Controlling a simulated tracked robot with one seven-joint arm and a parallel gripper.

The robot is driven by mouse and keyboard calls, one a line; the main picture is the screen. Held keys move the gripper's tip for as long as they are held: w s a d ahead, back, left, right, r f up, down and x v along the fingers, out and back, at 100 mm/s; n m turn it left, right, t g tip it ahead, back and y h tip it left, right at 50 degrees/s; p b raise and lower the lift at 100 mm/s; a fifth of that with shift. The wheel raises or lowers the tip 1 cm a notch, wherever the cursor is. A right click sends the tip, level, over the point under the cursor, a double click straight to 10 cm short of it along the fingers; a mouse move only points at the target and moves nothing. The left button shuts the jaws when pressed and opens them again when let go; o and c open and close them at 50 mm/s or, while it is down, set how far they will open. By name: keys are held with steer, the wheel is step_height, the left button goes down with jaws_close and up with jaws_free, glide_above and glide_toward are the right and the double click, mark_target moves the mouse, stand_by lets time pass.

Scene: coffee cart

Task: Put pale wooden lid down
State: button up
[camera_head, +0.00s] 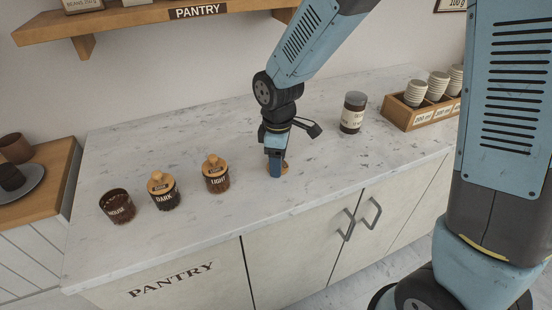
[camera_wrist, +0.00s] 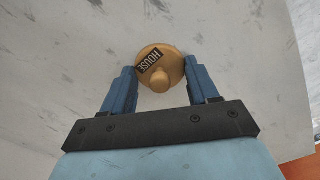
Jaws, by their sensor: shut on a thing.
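The pale wooden lid (camera_wrist: 162,68) is round, with a knob and a black HOUSE label. In the wrist view it sits between the fingertips of my gripper (camera_wrist: 161,80), which is shut on it. In the head view my gripper (camera_head: 277,166) is low over the marble counter, right of the jars, and mostly hides the lid (camera_head: 285,167). I cannot tell whether the lid touches the counter. The HOUSE jar (camera_head: 117,207) stands uncovered at the counter's left, its open top showing.
The DARK jar (camera_head: 164,194) and LIGHT jar (camera_head: 217,178) stand lidded left of my gripper. A wooden crate of cups (camera_head: 400,113) is at the right. Marble counter (camera_head: 220,130) is clear around the lid.

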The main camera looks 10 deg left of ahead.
steer(key=o, duration=1)
steer(key=shift+r, duration=0.1)
step_height(320, 180, up, 12)
steer(key=s+d+r+m+t, duration=0.15)
steer(key=d+r+m, duration=0.25)
steer(key=d, duration=0.4)
steer(key=s+d+r+m+t, duration=0.1)
steer(key=s+d+r+m, duration=0.2)
steer(key=d, duration=0.5)
steer(key=d+r+m+t, duration=0.2)
steer(key=d+r+m, duration=0.25)
steer(key=d, duration=0.35)
steer(key=s+d+m, duration=0.4)
steer(key=s+d+m+t, duration=0.1)
steer(key=s+d+m, duration=0.1)
steer(key=shift+s+d+r, duration=0.15)
steer(key=shift+d+r, duration=0.1)
steer(key=shift+r, duration=0.05)
